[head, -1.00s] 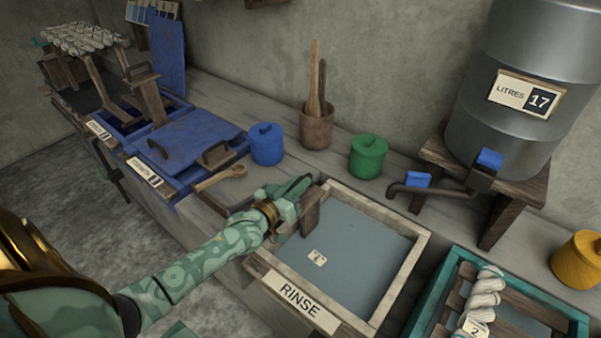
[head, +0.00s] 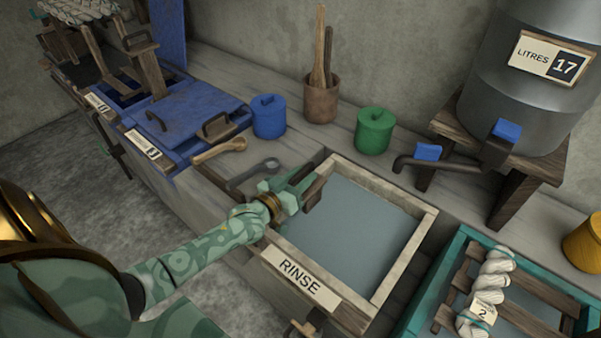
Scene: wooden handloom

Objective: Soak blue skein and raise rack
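White skeins (head: 75,14) hang on a wooden rack (head: 122,48) over the open blue vat (head: 112,86) at the upper left, cut off by the top edge. No blue-coloured skein shows. A white twisted skein (head: 487,290) with a tag marked 2 lies across slats in a teal tray (head: 420,312) at the lower right. My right gripper is not in view.
A wooden spoon (head: 218,150) and a grey ladle (head: 254,172) lie on the ledge. Blue (head: 269,118) and green (head: 375,132) pots and a tool cup (head: 321,100) stand behind. A water tank (head: 530,95) reads 17 litres.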

